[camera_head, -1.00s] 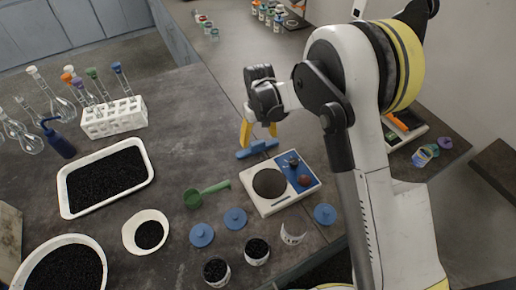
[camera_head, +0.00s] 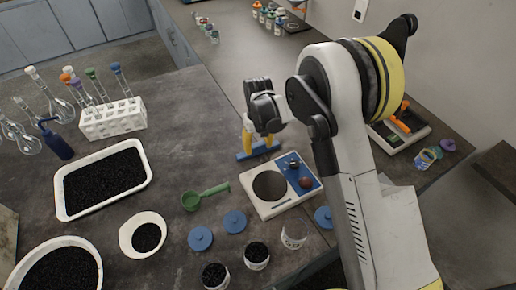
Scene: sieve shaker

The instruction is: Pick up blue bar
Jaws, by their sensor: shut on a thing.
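The blue bar (camera_head: 258,150) is a short flat piece at the dark bench top, just behind the scale. My gripper (camera_head: 258,147) points down at it, with its yellow fingers shut on the bar. One finger shows near the bar's left part and the other near its right part. The bar is at or very near the bench surface; I cannot tell whether there is a gap beneath it.
A scale (camera_head: 270,186) with a round dark plate stands just in front of the bar. A green scoop (camera_head: 193,201), blue lids (camera_head: 235,221) and cups of black grains (camera_head: 257,253) lie nearer. A white tray (camera_head: 66,207) and tube rack (camera_head: 112,118) stand left.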

